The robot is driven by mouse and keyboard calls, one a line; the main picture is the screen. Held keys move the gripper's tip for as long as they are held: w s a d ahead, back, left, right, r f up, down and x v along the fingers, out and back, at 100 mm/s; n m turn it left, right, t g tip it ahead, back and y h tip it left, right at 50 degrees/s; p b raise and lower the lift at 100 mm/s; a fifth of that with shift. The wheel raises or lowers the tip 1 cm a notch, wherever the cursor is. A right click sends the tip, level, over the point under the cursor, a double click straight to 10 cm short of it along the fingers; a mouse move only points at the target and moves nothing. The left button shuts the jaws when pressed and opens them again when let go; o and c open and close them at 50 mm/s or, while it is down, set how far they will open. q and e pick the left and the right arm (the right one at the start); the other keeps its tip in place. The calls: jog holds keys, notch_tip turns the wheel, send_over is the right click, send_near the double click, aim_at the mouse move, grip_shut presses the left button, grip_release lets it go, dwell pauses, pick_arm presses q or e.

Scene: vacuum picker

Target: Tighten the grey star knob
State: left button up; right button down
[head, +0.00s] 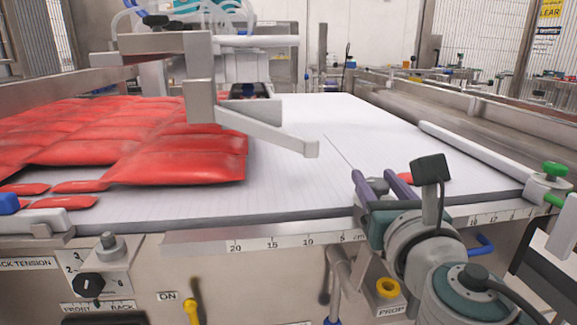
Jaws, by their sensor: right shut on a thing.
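A grey knob (108,243) stands on a small metal bracket at the front left of the machine, beside the track tension label. It is small, and I cannot tell for sure that its shape is a star. My right gripper (373,177) is over the front edge of the white belt at centre right, far to the right of this knob. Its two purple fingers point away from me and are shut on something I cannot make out. My left gripper is not in view.
Red packs (180,158) cover the left of the white belt (310,115). A grey metal arm (260,132) overhangs its middle. A green knob (555,169) stands at right, a yellow knob (388,288) below my right gripper, a black dial (88,285) at front left.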

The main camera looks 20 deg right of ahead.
jog(key=m+g+h, duration=0.1)
jog(key=m+h, duration=0.1)
jog(key=shift+a+h, duration=0.1)
jog(key=shift+h, duration=0.2)
jog(key=m+g+h+b, duration=0.2)
jog(key=h, duration=0.1)
jog(key=shift+w+f+m+g+h, duration=0.1)
jog(key=shift+f+m+g+h, duration=0.1)
jog(key=shift+m+g+h, duration=0.15)
jog(key=m+g+h+b, duration=0.1)
jog(key=m+g+b, duration=0.1)
jog(key=b, duration=0.3)
jog(key=m+g+h+b, duration=0.2)
jog(key=m+g+b, duration=0.1)
jog(key=g+b, duration=0.2)
jog(key=m+g+h+b, duration=0.2)
jog(key=m+g+b, duration=0.1)
jog(key=g+b, duration=0.1)
jog(key=shift+f+b, duration=0.1)
jog(key=shift+b, duration=0.5)
jog(key=shift+r+m+g+b, duration=0.2)
jog(key=shift+m+g+b, duration=0.35)
jog(key=shift+g+b, duration=0.55)
jog(key=shift+t, duration=0.25)
jog(key=shift+c, duration=2.2)
grip_release()
jog(key=shift+d, duration=0.2)
jog(key=shift+o, duration=0.3)
jog(key=shift+r, duration=0.1)
